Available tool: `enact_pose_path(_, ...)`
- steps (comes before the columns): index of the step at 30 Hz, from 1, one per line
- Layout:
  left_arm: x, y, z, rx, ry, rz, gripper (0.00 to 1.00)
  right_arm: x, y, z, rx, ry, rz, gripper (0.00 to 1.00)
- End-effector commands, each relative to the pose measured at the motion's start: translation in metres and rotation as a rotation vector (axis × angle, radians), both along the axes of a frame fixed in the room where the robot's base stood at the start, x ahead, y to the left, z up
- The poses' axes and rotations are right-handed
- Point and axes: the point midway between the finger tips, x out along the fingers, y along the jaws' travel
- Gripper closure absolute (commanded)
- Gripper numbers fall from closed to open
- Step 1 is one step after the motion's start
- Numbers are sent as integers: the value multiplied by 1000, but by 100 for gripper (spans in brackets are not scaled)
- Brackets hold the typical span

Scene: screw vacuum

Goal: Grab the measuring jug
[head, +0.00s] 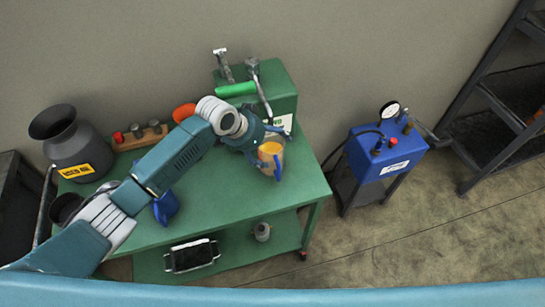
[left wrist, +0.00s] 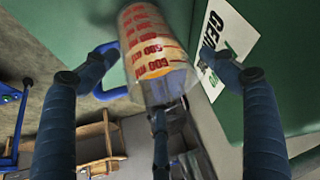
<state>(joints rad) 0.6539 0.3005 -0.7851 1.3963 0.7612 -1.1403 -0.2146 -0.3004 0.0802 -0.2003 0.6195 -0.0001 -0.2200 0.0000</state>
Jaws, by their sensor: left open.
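The measuring jug (head: 270,157) stands at the right side of the green table (head: 225,185). It is clear, with orange-yellow showing on it and a blue handle toward the right. In the left wrist view the jug (left wrist: 157,45) shows red graduation marks, and its blue handle (left wrist: 106,80) is beside the left finger. My left gripper (head: 262,150) is open at the jug, with its dark fingers (left wrist: 157,75) spread on both sides of it and a third finger below. I cannot tell whether any finger touches it. My right gripper is not in view.
A green box (head: 280,93) with a white label stands close behind the jug. A dark grey canister (head: 72,145) and a wooden block with knobs (head: 140,137) are on the table's left. A blue pump unit (head: 387,150) stands to the right, beyond clear floor.

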Motion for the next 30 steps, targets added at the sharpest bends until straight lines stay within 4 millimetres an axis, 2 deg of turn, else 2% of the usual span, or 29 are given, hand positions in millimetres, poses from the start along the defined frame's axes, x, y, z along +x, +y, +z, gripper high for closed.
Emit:
enact_pose_path(8,1,-1,-4,0,0,-1,16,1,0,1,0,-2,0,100)
enact_pose_path(19,1,-1,-4,2,0,0,88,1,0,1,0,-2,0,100)
enact_pose_path(30,2,-2,0,-1,-3,0,89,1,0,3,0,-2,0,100)
